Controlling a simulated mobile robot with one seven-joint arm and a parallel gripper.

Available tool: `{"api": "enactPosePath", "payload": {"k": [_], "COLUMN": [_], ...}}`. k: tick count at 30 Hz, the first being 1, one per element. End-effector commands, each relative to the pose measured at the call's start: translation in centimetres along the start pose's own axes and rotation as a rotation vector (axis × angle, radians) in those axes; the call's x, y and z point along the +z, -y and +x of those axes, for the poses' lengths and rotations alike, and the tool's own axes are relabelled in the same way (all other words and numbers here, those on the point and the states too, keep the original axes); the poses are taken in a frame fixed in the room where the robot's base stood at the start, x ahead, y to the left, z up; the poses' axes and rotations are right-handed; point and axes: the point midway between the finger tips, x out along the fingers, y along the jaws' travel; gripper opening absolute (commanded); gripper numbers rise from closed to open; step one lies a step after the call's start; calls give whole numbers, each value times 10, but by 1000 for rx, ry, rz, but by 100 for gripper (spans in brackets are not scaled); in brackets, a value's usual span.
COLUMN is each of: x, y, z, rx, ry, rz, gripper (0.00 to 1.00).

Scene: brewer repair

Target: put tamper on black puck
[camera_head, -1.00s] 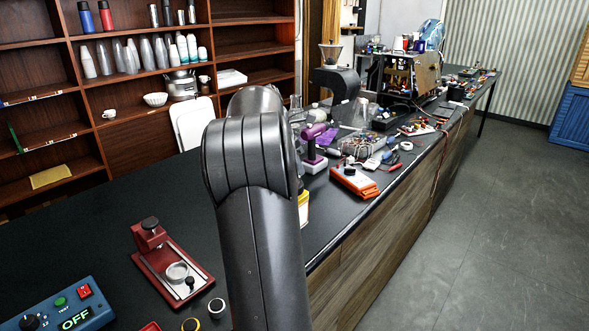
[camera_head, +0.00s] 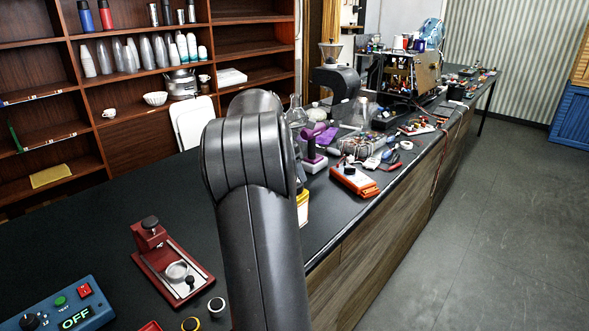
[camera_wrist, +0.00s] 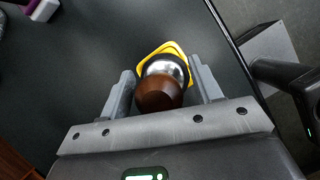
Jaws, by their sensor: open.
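The tamper (camera_wrist: 160,88), with a round brown wooden handle and a shiny silver part, shows in the wrist view between the two fingers of my gripper (camera_wrist: 167,84). The fingers are open on either side of it; I cannot tell whether they touch it. It is over a yellow item with a dark middle (camera_wrist: 168,49), mostly hidden below it. In the head view my arm hides the tamper and my gripper, and only an edge of the yellow item (camera_head: 302,206) shows. A small dark round piece with a pale rim (camera_head: 217,307) lies at the front left; I cannot tell whether it is the black puck.
A red press stand (camera_head: 172,262) and a blue control box (camera_head: 62,305) stand on the dark counter (camera_head: 85,233) at the left. A purple device (camera_head: 313,152) and an orange meter (camera_head: 354,181) stand beyond my arm. The counter edge is close on the right.

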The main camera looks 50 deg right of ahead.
Motion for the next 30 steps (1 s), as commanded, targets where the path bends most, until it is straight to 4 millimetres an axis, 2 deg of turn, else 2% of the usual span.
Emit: {"api": "enactPosePath", "payload": {"k": [5, 12, 18, 24, 30], "x": [1, 1, 1, 1, -2], "y": [-1, -1, 0, 0, 1], "z": [-18, -70, -105, -121, -125], "rx": [4, 5, 2, 1, 7], "ry": [1, 1, 0, 0, -3], "rz": [0, -1, 0, 0, 7], "gripper": [59, 59, 59, 59, 59]}}
